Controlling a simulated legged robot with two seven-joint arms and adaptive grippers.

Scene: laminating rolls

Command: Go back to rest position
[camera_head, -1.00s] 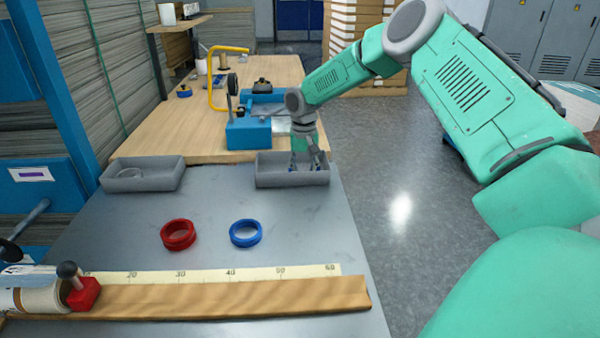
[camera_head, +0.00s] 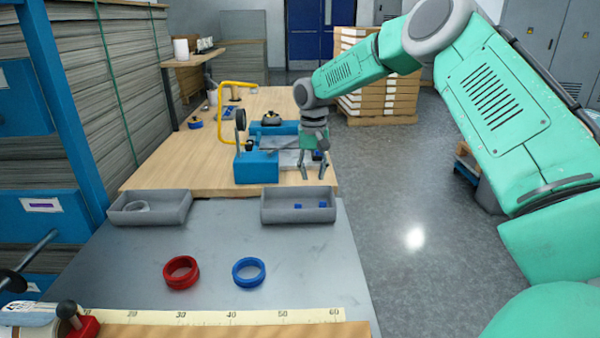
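My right gripper (camera_head: 320,172) hangs above the back edge of the right grey tray, its fingers apart with nothing between them. The right grey tray (camera_head: 299,215) holds small blue pieces (camera_head: 310,205). A red ring (camera_head: 181,272) and a blue ring (camera_head: 248,272) lie side by side on the grey table. My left gripper is not in view.
The wooden ruler bar (camera_head: 230,329) with a red stop (camera_head: 84,325) lies along the table's front. A blue machine with a yellow handle (camera_head: 256,166) stands on the wooden table (camera_head: 160,168) behind. Open floor lies to the right.

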